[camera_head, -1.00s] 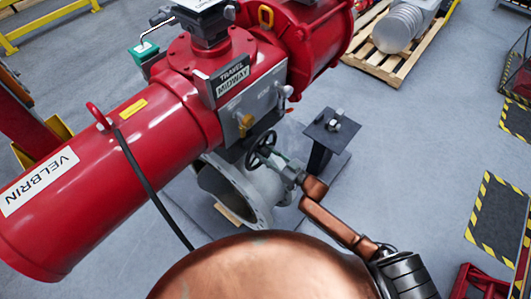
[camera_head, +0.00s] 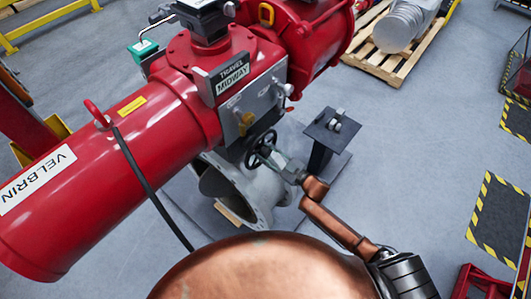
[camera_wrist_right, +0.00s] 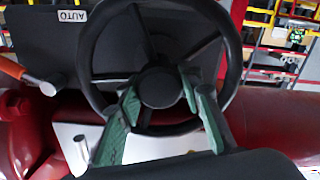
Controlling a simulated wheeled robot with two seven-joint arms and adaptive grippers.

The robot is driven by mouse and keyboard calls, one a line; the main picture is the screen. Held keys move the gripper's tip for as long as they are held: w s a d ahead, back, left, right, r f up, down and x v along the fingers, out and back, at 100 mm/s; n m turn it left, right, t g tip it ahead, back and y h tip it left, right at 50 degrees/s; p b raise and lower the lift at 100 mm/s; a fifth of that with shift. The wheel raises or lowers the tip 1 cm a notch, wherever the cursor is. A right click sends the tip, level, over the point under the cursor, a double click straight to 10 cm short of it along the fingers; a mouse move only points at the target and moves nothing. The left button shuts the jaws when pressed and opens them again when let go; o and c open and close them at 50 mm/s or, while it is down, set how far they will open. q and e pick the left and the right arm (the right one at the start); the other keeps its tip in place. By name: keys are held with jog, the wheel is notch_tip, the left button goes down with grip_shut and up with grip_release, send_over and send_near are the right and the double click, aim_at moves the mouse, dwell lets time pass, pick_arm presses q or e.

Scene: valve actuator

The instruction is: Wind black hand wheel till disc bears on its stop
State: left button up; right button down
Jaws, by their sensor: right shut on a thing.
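The black hand wheel (camera_head: 259,149) sits on the side of the red actuator (camera_head: 165,115), below its grey plate. It fills the middle of the right wrist view (camera_wrist_right: 92,42), with its spokes and round hub showing. My right gripper (camera_head: 272,154) is shut on the wheel. Its green-padded fingers (camera_wrist_right: 160,98) reach in over the rim, one on each side of the hub. The grey valve body (camera_head: 262,188) stands below the actuator with its round opening facing the front left. I cannot make out the disc or its stop. My left gripper is not in view.
A dark post with a flat top (camera_head: 330,130) stands close right of the wheel. A black cable (camera_head: 150,185) hangs at the front.

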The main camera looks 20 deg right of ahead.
jog(key=n+b, duration=0.2)
jog(key=n, duration=0.3)
jog(key=shift+f+n, duration=0.1)
jog(key=shift+n, duration=0.2)
jog(key=n+b, duration=0.2)
jog(key=n, duration=0.3)
dwell(1.0)
jog(key=c, duration=1.3)
grip_release()
jog(key=shift+s, duration=0.1)
jog(key=v, duration=1.1)
jog(key=shift+s+d, duration=0.25)
jog(key=shift+s, duration=0.05)
